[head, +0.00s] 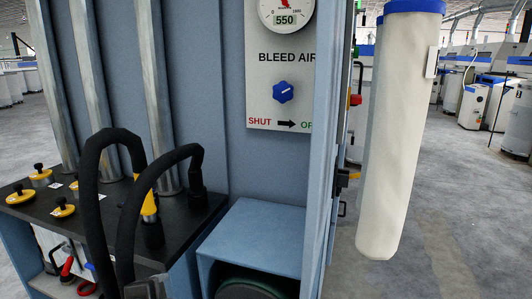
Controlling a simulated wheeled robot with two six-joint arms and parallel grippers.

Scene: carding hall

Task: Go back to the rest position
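Straight ahead is a blue panel (222,90) with a white bleed-air plate (265,105). The plate carries a round gauge (284,18) with a 550 readout at the top edge, partly cut off. Below it is a blue knob (283,92), its white mark slanting up to the right. Under the knob are the words SHUT in red and, partly hidden by the blue upright, a green word, with a black arrow between them pointing right.
A black-topped bench (95,222) with yellow fittings stands at left. Thick black hoses (88,190) arch before it. A blue open-fronted box (262,232) sits low in the middle. A blue-capped white cylinder (400,130) hangs at right. Grey floor (455,240) is clear beyond it.

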